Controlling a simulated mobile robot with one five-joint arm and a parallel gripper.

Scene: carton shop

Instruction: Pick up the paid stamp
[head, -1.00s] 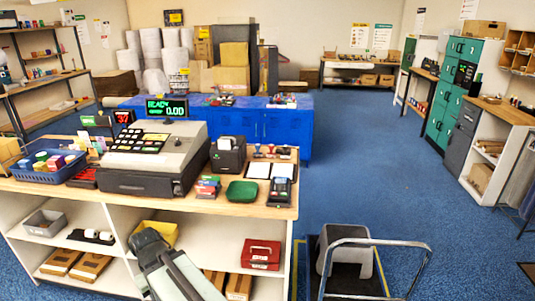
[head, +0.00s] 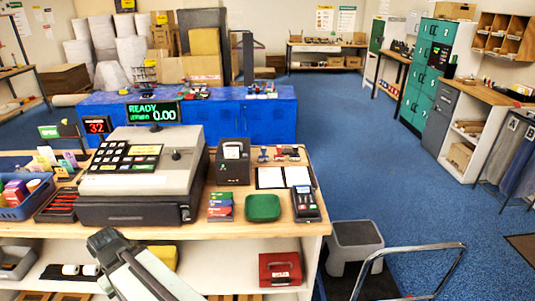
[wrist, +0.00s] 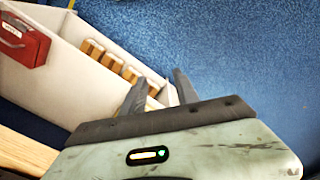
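A few small stamps with upright handles stand at the back right of the wooden counter (head: 285,232): a blue one (head: 263,155) and reddish ones (head: 280,153) beside it. They are too small to read, so I cannot tell which is the paid stamp. My gripper (wrist: 158,88) shows in the wrist view with its two dark fingers apart and nothing between them. It points down past the shelves toward the blue floor, away from the stamps. In the head view my arm is low, in front of the counter.
A cash register (head: 143,178), black printer (head: 233,162), white notepad (head: 284,178), green tray (head: 263,207) and card terminal (head: 305,204) crowd the counter. A red cash box (head: 280,269) sits on the shelf below. A grey step stool (head: 355,240) and metal rail stand to the right; the floor beyond is open.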

